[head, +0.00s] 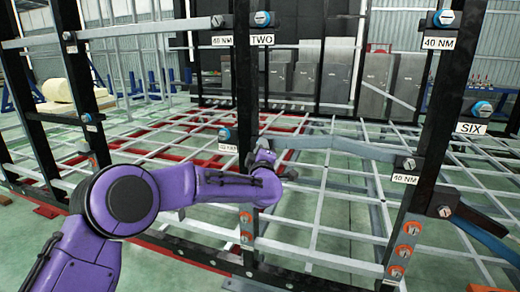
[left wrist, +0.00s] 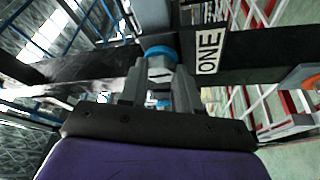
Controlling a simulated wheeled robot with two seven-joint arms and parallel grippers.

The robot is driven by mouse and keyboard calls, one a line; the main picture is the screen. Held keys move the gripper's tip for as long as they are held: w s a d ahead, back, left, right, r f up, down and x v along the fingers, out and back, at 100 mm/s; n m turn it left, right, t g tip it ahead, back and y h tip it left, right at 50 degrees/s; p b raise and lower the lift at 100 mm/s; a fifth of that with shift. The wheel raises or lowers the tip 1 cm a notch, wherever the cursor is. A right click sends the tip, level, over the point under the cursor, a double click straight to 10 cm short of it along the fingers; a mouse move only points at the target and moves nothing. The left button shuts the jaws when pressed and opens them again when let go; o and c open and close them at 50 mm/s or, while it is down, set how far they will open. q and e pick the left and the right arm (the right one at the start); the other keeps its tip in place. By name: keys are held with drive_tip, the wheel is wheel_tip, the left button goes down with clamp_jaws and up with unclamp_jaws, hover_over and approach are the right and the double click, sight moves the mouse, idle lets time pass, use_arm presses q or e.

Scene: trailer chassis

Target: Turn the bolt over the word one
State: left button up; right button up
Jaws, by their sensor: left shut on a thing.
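The bolt (left wrist: 160,66) beside the word ONE has a grey head with a blue collar (left wrist: 158,50) behind it. The white ONE label (left wrist: 210,52) is on the black post, just right of the bolt in the left wrist view. My left gripper (left wrist: 160,82) is shut on the bolt head, with one finger on each side. In the head view my left gripper (head: 266,160) is at the middle black post, and it hides the bolt and label there. My right gripper is in neither view.
Other labelled bolts stand on the black posts: the TWO bolt (head: 262,18) above, the SIX bolt (head: 481,108) at the right, and a bolt (head: 224,134) just left of my gripper. Grey crossbars (head: 340,146) run between posts. Orange-ringed bolts (head: 403,251) sit low on the right post.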

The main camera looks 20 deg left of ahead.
use_arm(q)
drive_tip(key=shift+w+r+n+g+h+p, duration=0.15)
drive_tip(key=shift+n+g, duration=0.35)
drive_tip(key=shift+n, duration=0.85)
drive_tip(key=shift+s+r+n+g+h+p, duration=0.1)
drive_tip(key=shift+r+n+g+h+p, duration=0.3)
drive_tip(key=shift+n, duration=0.9)
drive_tip(key=shift+w+r+n+g+y+p, duration=0.1)
drive_tip(key=shift+n+g, duration=0.5)
drive_tip(key=shift+n, duration=0.75)
drive_tip(key=o, duration=1.1)
drive_tip(key=shift+c, duration=0.2)
drive_tip(key=shift+f, duration=0.25)
drive_tip(key=b+v, duration=0.3)
drive_tip(key=v, duration=0.7)
drive_tip(key=shift+s+d, duration=0.15)
drive_tip(key=shift+s, duration=0.05)
